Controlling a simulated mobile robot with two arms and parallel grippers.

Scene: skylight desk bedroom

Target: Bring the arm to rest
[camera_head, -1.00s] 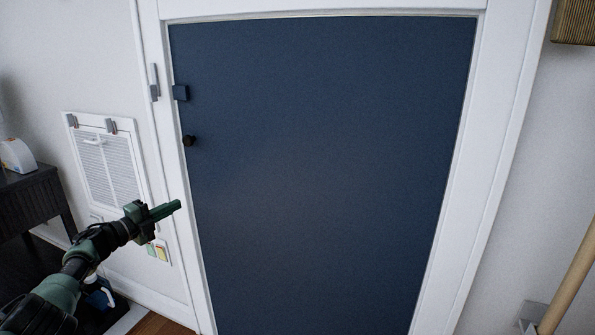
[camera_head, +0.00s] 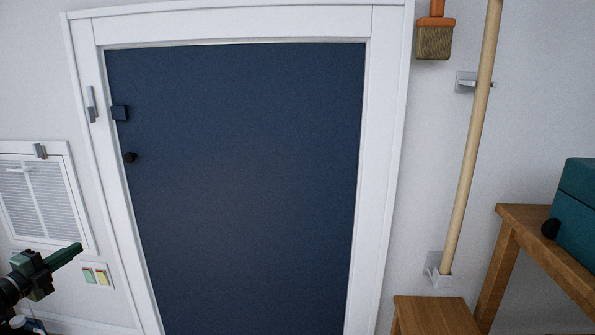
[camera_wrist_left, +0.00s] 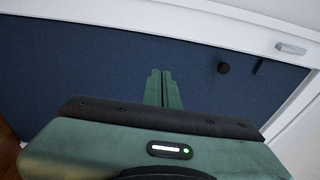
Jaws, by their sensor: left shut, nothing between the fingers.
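My left gripper (camera_head: 66,256) is at the lower left of the head view, its green fingers together and empty, pointing right and slightly up. In the left wrist view its fingers (camera_wrist_left: 161,75) are closed side by side in front of the dark blue door. The blue door (camera_head: 240,180) stands shut in its white frame, with a black knob (camera_head: 130,157) and a small dark latch block (camera_head: 119,113) near its left edge. The gripper appears left of the door's edge in the head view. My right gripper is not in view.
A white louvred panel (camera_head: 45,205) is on the left wall above two small coloured plates (camera_head: 95,276). At right, a wooden pole (camera_head: 470,150) stands in wall brackets. Beside it are a wooden stool (camera_head: 435,316) and a wooden table (camera_head: 545,245) bearing a teal box (camera_head: 578,205).

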